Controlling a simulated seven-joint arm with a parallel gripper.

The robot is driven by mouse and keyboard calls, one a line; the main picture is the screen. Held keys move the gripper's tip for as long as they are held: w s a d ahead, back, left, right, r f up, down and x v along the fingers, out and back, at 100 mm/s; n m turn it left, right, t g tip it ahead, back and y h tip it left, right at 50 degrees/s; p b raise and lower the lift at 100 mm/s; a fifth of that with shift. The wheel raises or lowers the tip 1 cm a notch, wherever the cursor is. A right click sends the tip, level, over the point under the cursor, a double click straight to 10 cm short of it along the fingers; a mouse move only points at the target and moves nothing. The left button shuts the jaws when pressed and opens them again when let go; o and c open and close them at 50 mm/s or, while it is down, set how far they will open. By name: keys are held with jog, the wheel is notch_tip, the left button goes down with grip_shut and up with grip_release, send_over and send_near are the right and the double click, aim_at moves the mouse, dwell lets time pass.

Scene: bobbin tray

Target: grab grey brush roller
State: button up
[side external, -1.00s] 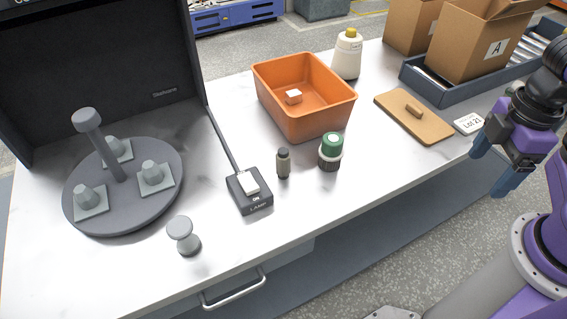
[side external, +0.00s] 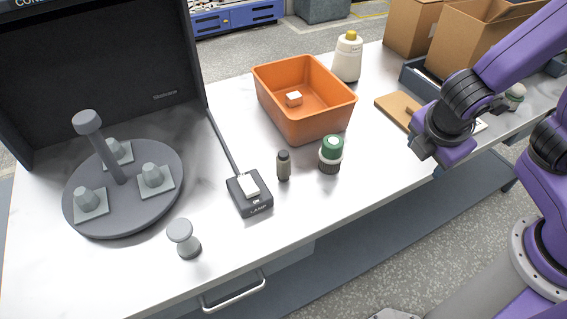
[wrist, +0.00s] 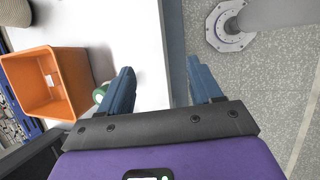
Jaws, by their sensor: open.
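No piece is clearly a brush roller. A grey spool-shaped piece (side external: 183,238) with a wide round top stands near the table's front edge at left in the side view. A small grey-brown cylinder (side external: 283,167) with a dark cap stands right of the lamp switch. I cannot tell which is the grey brush roller; neither is clear in the wrist view. My gripper (side external: 436,165) is right of both, well apart, near the front edge; its fingertips are partly hidden there. In the wrist view my gripper (wrist: 162,86) is open and empty over the table edge.
A green-topped jar (side external: 330,153) stands between the cylinder and my gripper. An orange bin (side external: 305,122) is behind it. A lamp switch box (side external: 252,203) and a round grey tray (side external: 120,222) with a post stand left. The front table strip is mostly clear.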

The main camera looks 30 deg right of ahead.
jog(key=w+a+f+n+t+h, duration=0.2)
jog(key=w+a+f+n+t, duration=0.15)
jog(key=w+a+n, duration=0.45)
jog(key=n+t+y, duration=0.1)
jog(key=n+t, duration=0.5)
send_near(288, 163)
jog(key=x, duration=0.7)
jog(key=shift+w+d+f, duration=0.1)
jog(key=shift+w+d, duration=0.1)
jog(key=shift+w, duration=0.15)
jog(key=shift+y, duration=0.3)
jog(key=shift+w+a+r+x, duration=0.1)
jog(key=shift+x, duration=0.75)
jog(key=shift+w+a+r+x, duration=0.1)
jog(key=shift+a+x, duration=0.05)
jog(key=shift+x, duration=0.75)
jog(key=shift+w+a+r+x, duration=0.1)
jog(key=shift+x, duration=0.75)
jog(key=c, duration=1)
jog(key=shift+c, duration=0.2)
jog(key=shift+r, duration=0.1)
